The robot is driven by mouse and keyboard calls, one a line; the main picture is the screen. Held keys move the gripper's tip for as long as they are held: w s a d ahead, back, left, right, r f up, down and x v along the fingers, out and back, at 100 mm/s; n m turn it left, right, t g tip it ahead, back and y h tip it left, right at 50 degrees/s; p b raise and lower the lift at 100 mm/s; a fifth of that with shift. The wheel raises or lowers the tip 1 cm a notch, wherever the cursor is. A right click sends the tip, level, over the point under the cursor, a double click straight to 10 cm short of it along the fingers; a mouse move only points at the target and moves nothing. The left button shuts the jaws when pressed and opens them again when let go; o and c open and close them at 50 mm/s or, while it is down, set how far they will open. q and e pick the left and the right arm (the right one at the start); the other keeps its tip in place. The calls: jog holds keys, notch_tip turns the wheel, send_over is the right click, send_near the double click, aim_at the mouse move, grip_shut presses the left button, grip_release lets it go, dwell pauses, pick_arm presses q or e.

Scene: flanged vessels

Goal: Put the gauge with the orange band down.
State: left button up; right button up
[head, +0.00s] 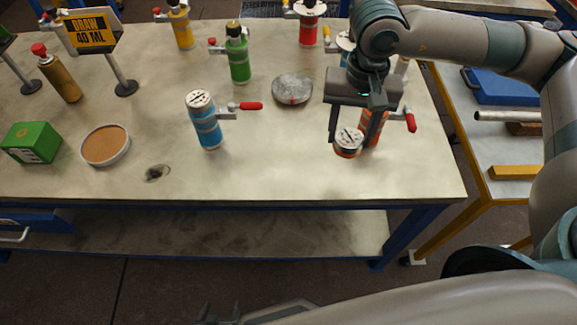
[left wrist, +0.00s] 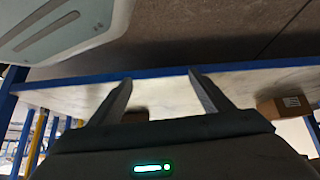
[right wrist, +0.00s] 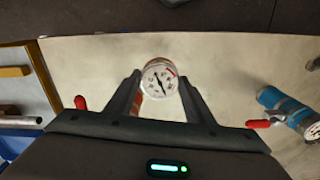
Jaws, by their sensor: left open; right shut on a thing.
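The gauge with the orange band (head: 347,146) has a white round dial and an orange part. My right gripper (head: 350,138) is shut on it over the right part of the table. In the right wrist view the dial (right wrist: 160,80) sits between the fingertips, facing the camera. Orange shows beside the left finger, and a red lever (head: 410,121) sticks out to the right in the head view. The fingers hide part of the body. I cannot tell if its base touches the table. My left gripper (left wrist: 160,85) is open and empty, low in front of the table.
A blue gauge (head: 207,128) with a red lever stands to the left. A grey disc (head: 292,90) lies behind, with green (head: 238,58) and red (head: 310,28) vessels farther back. The table (head: 270,170) is bare in front. A yellow-framed side table (head: 500,160) stands right.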

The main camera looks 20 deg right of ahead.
jog(key=shift+w+a, duration=0.1)
jog(key=shift+a, duration=0.1)
jog(key=w+a+f+p, duration=0.1)
jog(key=a+f, duration=0.1)
jog(key=a, duration=0.1)
jog(key=w+a+f+p, duration=0.1)
jog(key=w+a+f, duration=0.1)
jog(key=a, duration=0.1)
jog(key=w+a+f+p, duration=0.2)
jog(key=a+f, duration=0.1)
jog(key=a, duration=0.1)
jog(key=shift+w, duration=0.1)
pick_arm(q)
jog(key=s+a+f+g, duration=0.2)
jog(key=s, duration=0.4)
jog(key=s+a+f+g+y, duration=0.1)
jog(key=s+a+f+g, duration=0.1)
jog(key=s, duration=0.5)
jog(key=shift+s+a+f, duration=0.15)
jog(key=shift+a+f, duration=0.2)
jog(key=shift+a, duration=0.5)
